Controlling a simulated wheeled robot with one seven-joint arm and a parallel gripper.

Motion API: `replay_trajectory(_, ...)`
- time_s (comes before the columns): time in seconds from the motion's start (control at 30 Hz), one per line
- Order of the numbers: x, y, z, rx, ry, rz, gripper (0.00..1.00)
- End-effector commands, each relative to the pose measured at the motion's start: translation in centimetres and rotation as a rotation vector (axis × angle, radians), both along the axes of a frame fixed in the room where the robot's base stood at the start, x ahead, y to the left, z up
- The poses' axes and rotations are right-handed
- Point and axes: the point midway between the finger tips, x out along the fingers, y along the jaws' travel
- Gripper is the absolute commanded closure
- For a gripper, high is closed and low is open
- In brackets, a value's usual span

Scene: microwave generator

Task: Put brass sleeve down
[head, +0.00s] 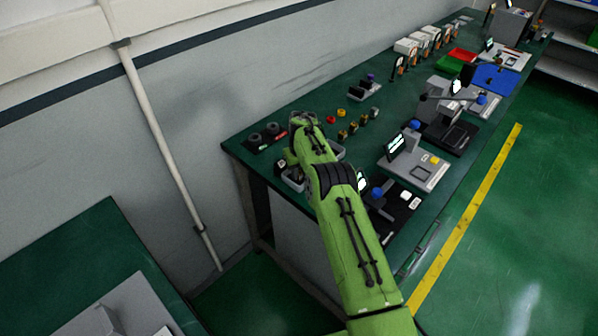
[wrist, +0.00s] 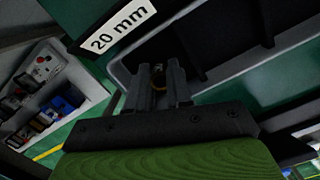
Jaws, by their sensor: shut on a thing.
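My gripper (wrist: 160,78) shows at the middle of the wrist view, its two grey fingers shut on the brass sleeve (wrist: 158,85). Only a small dark and brass-coloured bit of the sleeve shows between the fingers; the rest is hidden. The fingers are at a grey bin (wrist: 215,88) with dark inside compartments. I cannot tell whether the sleeve touches the bin. A white label reading "20 mm" (wrist: 117,27) is at the upper left. In the head view my green arm reaches over the bench and hides the gripper and sleeve.
In the head view a grey bin (head: 293,182) partly shows beside my arm on the green bench (head: 262,166). Several small brass and dark parts, a red ring (head: 331,120) and a grey device (head: 413,164) stand to the right. Dark rollers (head: 273,128) lie at the left.

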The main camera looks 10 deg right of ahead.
Motion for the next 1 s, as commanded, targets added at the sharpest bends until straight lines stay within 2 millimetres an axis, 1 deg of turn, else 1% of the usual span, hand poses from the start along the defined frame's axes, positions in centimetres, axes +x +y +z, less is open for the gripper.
replay_trajectory(0.07, 0.0, 0.0, -0.4, 0.000, 0.001, -0.001, 1.00)
replay_trajectory(0.1, 0.0, 0.0, -0.3, 0.000, 0.001, -0.001, 0.74)
replay_trajectory(0.13, 0.0, 0.0, -0.3, 0.000, 0.001, -0.001, 0.69)
replay_trajectory(0.37, 0.0, 0.0, -0.3, 0.000, 0.001, 0.000, 0.69)
replay_trajectory(0.47, 0.0, 0.0, 0.2, 0.000, 0.001, 0.001, 0.69)
replay_trajectory(0.57, -0.1, 0.0, 2.0, 0.001, -0.004, -0.001, 0.69)
replay_trajectory(0.8, -0.9, -0.2, 8.5, 0.000, -0.004, 0.000, 0.69)
replay_trajectory(0.9, -1.1, -0.2, 10.5, -0.001, -0.003, 0.001, 0.69)
replay_trajectory(1.0, -1.3, -0.3, 11.7, -0.001, 0.000, -0.001, 0.69)
